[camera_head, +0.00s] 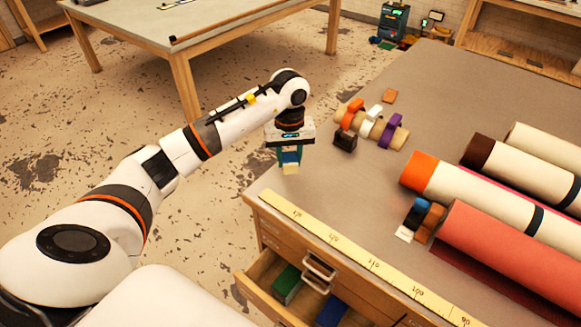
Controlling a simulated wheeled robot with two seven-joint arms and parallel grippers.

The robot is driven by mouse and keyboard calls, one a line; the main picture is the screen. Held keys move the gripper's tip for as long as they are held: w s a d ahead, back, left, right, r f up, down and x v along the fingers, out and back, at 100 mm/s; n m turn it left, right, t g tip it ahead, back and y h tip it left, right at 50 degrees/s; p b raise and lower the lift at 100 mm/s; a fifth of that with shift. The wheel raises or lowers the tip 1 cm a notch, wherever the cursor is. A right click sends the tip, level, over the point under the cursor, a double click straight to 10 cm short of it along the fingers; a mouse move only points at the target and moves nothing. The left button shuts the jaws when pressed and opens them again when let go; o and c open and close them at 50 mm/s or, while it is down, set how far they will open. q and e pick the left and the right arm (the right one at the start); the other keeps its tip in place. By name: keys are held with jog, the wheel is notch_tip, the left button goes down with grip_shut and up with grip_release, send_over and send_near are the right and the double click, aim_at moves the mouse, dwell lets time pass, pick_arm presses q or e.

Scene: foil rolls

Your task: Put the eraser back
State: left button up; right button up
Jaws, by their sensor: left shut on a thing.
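My left gripper (290,159) is shut on the eraser (291,169), a small block with a blue sleeve and a cream end. The cream end points down. The gripper holds it near the left corner of the grey-topped workbench (445,105); its exact height is hard to tell. An open wooden drawer (266,300) below the bench top holds a green block (287,284) and a dark blue block (331,311). My right gripper is not in view.
Several large rolls, including a red one (500,250), lie on the bench's right. A ruler strip (355,257) runs along the front edge. A tube with coloured bands (372,127) and a dark cube (345,140) lie near the gripper. Small blocks (420,217) sit by the rolls.

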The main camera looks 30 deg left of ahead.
aim_at(290, 178)
pick_arm(q)
jog(key=shift+f, duration=0.3)
notch_tip(290, 178, down, 3)
jog(key=shift+d+p, duration=0.15)
jog(key=shift+p, duration=0.35)
jog(key=shift+f, duration=0.35)
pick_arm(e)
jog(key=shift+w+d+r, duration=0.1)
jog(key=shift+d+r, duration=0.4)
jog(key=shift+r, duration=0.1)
pick_arm(q)
jog(key=shift+f, duration=0.1)
jog(key=shift+f, duration=0.15)
jog(key=o, duration=1)
jog(key=shift+c, duration=0.2)
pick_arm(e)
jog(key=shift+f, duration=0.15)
